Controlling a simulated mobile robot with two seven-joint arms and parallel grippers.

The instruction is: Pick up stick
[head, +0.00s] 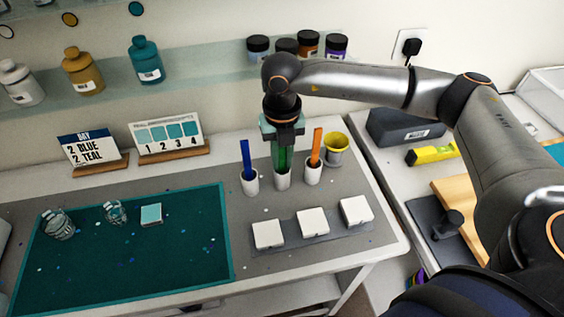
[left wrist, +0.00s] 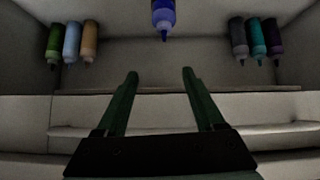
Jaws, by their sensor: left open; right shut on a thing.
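Three sticks stand in small white cups on the table: a blue stick (head: 246,158) in the left cup (head: 250,184), a green stick (head: 283,160) in the middle cup (head: 282,181) and an orange stick (head: 316,147) in the right cup (head: 312,174). My right gripper (head: 283,142) points down over the middle cup and is shut on the green stick, whose lower end is at the cup. The gripper hides the stick's upper end. My left gripper (left wrist: 157,82) is open and empty in the left wrist view, facing shelves with bottles.
A yellow cup (head: 335,149) stands right of the sticks. Three white blocks (head: 313,222) lie on a grey strip in front. A teal mat (head: 180,262) holds two glass cups (head: 58,224) and a small tile (head: 151,214). Sign cards (head: 166,137) and shelf bottles (head: 83,72) are behind.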

